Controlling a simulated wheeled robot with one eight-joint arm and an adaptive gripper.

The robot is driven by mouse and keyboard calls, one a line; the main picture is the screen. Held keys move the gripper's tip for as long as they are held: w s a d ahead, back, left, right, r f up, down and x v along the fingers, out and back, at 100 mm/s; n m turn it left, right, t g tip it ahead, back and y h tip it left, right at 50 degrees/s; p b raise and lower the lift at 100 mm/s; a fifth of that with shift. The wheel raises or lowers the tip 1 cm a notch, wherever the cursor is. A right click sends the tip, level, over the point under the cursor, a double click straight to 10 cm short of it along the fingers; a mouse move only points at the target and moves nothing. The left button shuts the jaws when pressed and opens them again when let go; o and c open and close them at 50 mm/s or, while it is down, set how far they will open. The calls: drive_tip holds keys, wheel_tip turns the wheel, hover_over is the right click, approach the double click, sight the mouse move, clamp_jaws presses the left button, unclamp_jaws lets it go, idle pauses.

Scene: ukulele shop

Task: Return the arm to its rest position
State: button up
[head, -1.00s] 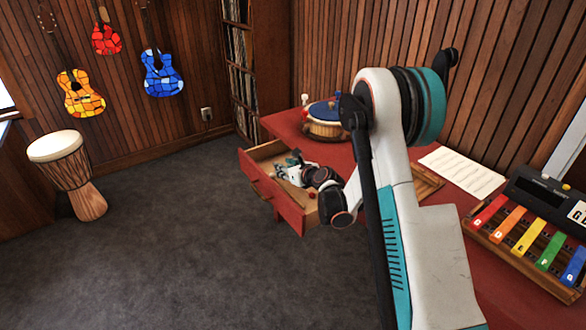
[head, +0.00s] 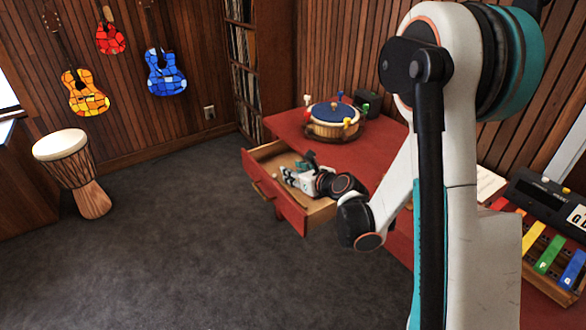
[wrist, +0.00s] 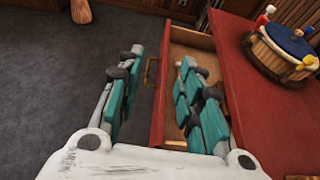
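My gripper (head: 291,174) is over the open drawer (head: 273,204) in the head view. The drawer has a red front and a pale wooden inside. The drawer's red front (wrist: 158,115) shows in the gap between the fingers, and the right finger covers part of the inside. My arm (head: 440,190) rises large on the right of the head view.
The red table (head: 375,160) carries a drum with colored pegs (head: 333,121), a xylophone (head: 548,255) and a dark device (head: 545,203). A djembe (head: 75,172) stands on the floor at left. Guitars (head: 165,73) hang on the wall. The carpet (head: 170,250) is clear.

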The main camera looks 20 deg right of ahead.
drive_tip(key=s+a+r+n+g, duration=0.35)
drive_tip(key=s+r+n, duration=0.85)
drive_tip(key=n, duration=0.4)
drive_tip(key=s+d+n+g+h, duration=0.2)
drive_tip(key=s+n+h, duration=0.2)
drive_tip(key=s+n, duration=1.2)
drive_tip(key=s, duration=0.5)
drive_tip(key=shift+s+d+r+n, duration=0.2)
drive_tip(key=shift+s+n, duration=0.05)
drive_tip(key=shift+n, duration=0.05)
drive_tip(key=shift+c, duration=0.5)
